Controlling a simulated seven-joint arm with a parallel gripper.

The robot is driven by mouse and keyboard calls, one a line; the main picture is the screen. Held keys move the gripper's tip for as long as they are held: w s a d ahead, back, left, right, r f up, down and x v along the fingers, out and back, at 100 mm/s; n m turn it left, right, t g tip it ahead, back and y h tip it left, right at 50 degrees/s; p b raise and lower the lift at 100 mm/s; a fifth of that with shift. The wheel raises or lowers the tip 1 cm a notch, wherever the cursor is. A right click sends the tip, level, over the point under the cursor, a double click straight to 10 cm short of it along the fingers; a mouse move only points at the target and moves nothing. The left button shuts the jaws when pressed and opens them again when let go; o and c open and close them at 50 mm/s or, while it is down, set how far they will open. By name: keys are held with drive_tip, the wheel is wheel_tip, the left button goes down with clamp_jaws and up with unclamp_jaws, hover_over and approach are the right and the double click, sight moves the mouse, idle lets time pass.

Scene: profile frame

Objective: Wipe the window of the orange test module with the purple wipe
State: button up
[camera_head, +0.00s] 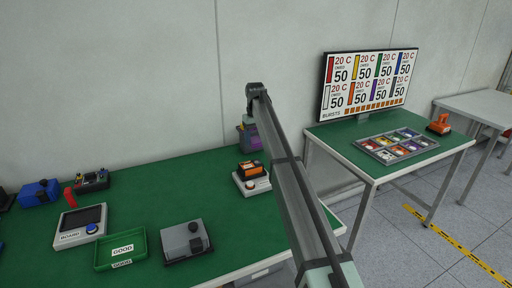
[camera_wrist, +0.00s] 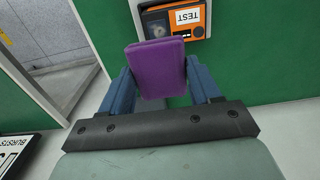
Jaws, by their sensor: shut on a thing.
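The purple wipe (camera_wrist: 157,66) is a flat pad between the blue fingers of my gripper (camera_wrist: 160,88), which is shut on it. The orange test module (camera_head: 252,169) sits on a white base (camera_head: 258,187) near the table's right end. In the wrist view the module (camera_wrist: 192,18) is at the top, with its TEST label upside down. A dark face, possibly the window (camera_wrist: 157,25), shows beside the label; the wipe overlaps its lower part in the picture. I cannot tell whether they touch. In the head view a grey and purple shape (camera_head: 250,138) stands behind the module, partly hidden by my arm.
The green table (camera_head: 145,200) holds a grey box (camera_head: 186,242), a green GOOD tray (camera_head: 121,266), a BOARD device (camera_head: 80,227) and a blue item (camera_head: 40,192). A second table at right holds a monitor (camera_head: 367,82) and a tray of coloured cards (camera_head: 371,156). Bare green surface lies left of the module.

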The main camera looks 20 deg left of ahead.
sight(255, 160)
drive_tip(key=shift+f, duration=0.15)
drive_tip(key=shift+f, duration=3.2)
drive_tip(key=shift+s+d+f, duration=0.6)
drive_tip(key=shift+s+f, duration=0.05)
drive_tip(key=shift+f, duration=0.05)
drive_tip(key=shift+s+d+f, duration=0.1)
drive_tip(key=shift+s+d, duration=0.8)
drive_tip(key=shift+d, duration=0.05)
drive_tip(key=shift+w+a, duration=1.35)
drive_tip(key=shift+w, duration=0.05)
drive_tip(key=shift+w+a, duration=0.25)
drive_tip(key=shift+s+r, duration=0.1)
drive_tip(key=shift+r, duration=4.1)
